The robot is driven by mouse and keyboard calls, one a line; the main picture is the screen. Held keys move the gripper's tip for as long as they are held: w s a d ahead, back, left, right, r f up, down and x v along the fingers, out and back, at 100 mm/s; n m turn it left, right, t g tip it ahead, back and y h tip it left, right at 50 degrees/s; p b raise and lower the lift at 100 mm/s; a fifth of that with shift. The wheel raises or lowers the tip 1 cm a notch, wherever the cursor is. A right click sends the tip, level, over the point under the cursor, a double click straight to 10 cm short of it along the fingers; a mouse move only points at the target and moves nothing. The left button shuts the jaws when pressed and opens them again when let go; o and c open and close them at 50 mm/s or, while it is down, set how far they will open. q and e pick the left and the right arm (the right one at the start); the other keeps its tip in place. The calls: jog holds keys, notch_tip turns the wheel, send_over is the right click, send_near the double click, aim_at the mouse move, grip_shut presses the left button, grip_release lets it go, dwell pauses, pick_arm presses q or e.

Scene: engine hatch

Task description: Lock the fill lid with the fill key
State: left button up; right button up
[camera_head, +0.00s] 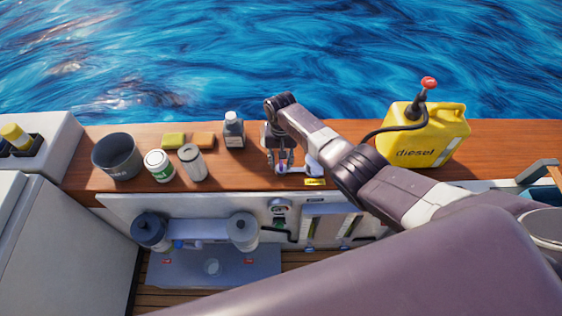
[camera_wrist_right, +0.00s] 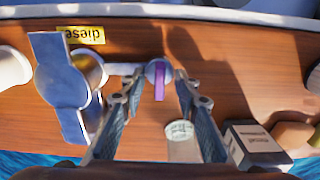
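The fill lid (camera_wrist_right: 62,85) is a blue-grey metal piece with broad wings, beside the yellow diesel label (camera_wrist_right: 84,35); in the head view the lid (camera_head: 313,168) shows right of my right gripper. An arm links it to a small round grey fitting. A narrow purple piece, seemingly the fill key (camera_wrist_right: 159,82), stands at that fitting; whether it is fully inserted cannot be told. My right gripper (camera_wrist_right: 160,88) is open, pointing down, with one finger on each side of the purple piece and visible gaps between. It also shows in the head view (camera_head: 282,160). My left gripper is not in view.
On the wooden ledge (camera_head: 80,180) stand a dark bucket (camera_head: 117,156), a green-labelled can (camera_head: 159,166), a white cylinder (camera_head: 192,162), sponges (camera_head: 173,140) and a bottle (camera_head: 234,130). A yellow diesel canister (camera_head: 425,137) stands right, behind my arm. Open water lies beyond.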

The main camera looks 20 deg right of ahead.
aim_at(281, 162)
notch_tip(281, 162, up, 12)
dwell(0.9)
dwell(0.3)
